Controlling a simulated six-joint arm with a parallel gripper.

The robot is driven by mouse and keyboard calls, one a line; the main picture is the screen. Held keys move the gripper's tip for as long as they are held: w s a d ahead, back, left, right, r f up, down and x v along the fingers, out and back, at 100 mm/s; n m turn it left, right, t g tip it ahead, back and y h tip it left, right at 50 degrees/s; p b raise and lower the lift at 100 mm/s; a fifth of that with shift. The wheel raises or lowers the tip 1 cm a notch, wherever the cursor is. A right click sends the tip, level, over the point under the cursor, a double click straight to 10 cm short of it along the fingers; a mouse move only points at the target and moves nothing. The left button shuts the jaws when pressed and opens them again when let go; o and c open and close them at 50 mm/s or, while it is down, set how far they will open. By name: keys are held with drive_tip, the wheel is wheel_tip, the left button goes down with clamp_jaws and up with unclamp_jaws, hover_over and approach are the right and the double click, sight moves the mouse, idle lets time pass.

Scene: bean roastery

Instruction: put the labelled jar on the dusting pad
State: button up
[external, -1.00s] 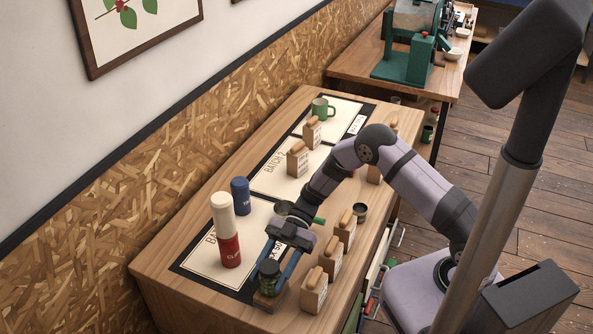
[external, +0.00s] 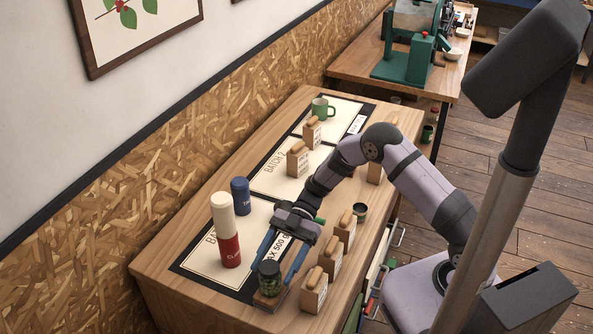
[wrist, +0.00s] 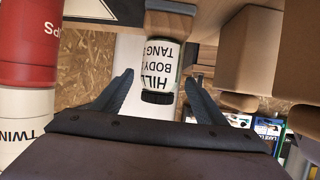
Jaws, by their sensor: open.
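The labelled jar (external: 269,279) is small, with a dark lid and dark green contents. It stands upright on a small brown block-like pad (external: 267,302), which seems to be the dusting pad, at the near end of the bench. In the wrist view, the jar (wrist: 160,65) shows its white label with black print, and the brown pad (wrist: 172,22) is at its base. My gripper (external: 272,270) is open.
A red-and-cream canister (external: 229,250) and a blue one (external: 240,196) stand to the left on a batch mat (external: 200,262). Several wooden-handled blocks, one nearest (external: 314,293), line the right edge close to the jar. A green mug (external: 321,108) stands at the far end.

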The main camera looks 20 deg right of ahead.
drive_tip(key=b+v, duration=0.3)
drive_tip(key=v, duration=0.6)
drive_tip(key=shift+w+d+r, duration=0.15)
